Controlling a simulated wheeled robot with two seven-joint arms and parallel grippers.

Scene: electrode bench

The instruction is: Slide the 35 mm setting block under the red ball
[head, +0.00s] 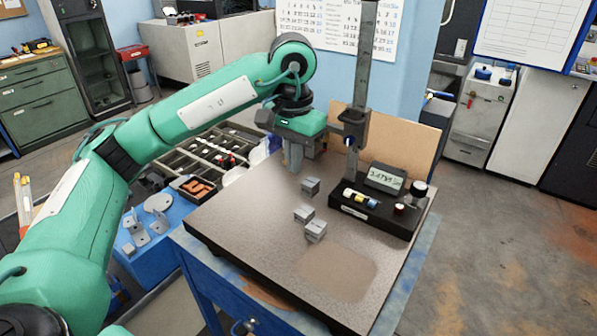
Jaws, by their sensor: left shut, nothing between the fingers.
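Three small grey blocks lie on the grey surface plate (240,225): one farther back (310,187), one in the middle (304,213) and one at the front (316,231). The front two are close together. Their markings are too small to read, so I cannot tell which is the 35 mm one. My left gripper (293,165) points down, shut and empty, behind and left of the farthest block. My right gripper is out of view.
The black base (375,215) carries a display (384,179) at the plate's right. A blue tray with metal parts (150,235) is left. The plate's front is clear.

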